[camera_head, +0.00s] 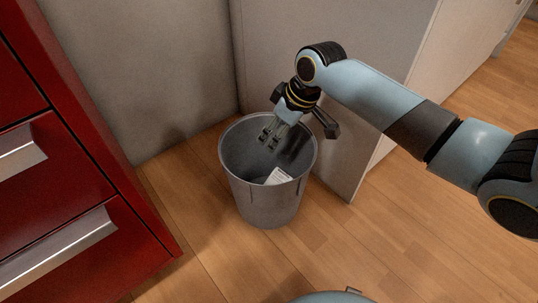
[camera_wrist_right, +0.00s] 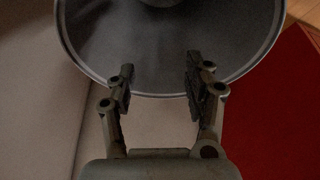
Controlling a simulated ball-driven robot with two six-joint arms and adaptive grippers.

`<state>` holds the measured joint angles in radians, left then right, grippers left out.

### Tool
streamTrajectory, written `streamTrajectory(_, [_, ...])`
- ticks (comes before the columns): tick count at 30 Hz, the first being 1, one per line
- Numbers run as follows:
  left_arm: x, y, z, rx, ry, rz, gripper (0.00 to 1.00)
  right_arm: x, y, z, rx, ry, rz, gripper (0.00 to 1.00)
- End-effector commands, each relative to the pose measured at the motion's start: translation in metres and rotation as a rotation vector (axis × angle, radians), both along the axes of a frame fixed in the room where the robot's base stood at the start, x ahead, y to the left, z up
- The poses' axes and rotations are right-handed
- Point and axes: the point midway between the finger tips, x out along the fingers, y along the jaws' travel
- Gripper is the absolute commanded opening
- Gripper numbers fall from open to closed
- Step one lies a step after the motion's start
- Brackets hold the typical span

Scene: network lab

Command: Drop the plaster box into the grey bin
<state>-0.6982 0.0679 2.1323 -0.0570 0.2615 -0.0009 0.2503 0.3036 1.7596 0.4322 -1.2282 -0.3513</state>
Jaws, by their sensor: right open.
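The grey bin (camera_head: 262,205) stands on the wooden floor in the head view. A small white box, which looks like the plaster box (camera_head: 278,176), lies inside it, partly hidden by the near rim. My right gripper (camera_head: 268,143) is over the bin's mouth, pointing down, open and apart from the box. In the right wrist view the gripper's fingers (camera_wrist_right: 159,85) are spread with nothing between them, and the bin's rim (camera_wrist_right: 240,70) curves behind them. The box cannot be made out in that view. My left gripper is not in view.
A red drawer cabinet (camera_head: 80,190) with metal handles stands at the left. A pale wall and a light panel (camera_head: 330,150) close in behind and right of the bin. Wooden floor (camera_head: 205,240) is free in front of the bin.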

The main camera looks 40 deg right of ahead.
Motion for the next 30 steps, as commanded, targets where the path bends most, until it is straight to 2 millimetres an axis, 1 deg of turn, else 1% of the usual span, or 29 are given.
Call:
streamTrajectory(4, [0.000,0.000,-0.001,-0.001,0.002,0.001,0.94,-0.002,-0.001,0.004,-0.001,0.000,0.000,0.52])
streamTrajectory(7, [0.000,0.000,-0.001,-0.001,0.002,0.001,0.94,-0.006,-0.004,0.017,-0.002,-0.002,0.002,0.52])
streamTrajectory(15, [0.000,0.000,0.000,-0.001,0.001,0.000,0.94,-0.027,-0.013,0.072,-0.006,-0.003,0.004,0.52])
streamTrajectory(18, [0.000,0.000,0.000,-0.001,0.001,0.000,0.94,-0.034,-0.015,0.089,-0.006,-0.001,0.004,0.52])
streamTrajectory(21, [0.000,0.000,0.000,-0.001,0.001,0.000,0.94,-0.039,-0.017,0.102,-0.005,-0.002,0.002,0.52])
streamTrajectory(25, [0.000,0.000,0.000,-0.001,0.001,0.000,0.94,-0.042,-0.017,0.109,-0.001,0.001,0.001,0.52])
streamTrajectory(30, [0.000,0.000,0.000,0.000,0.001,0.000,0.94,-0.043,-0.017,0.111,0.001,0.001,-0.001,0.52])
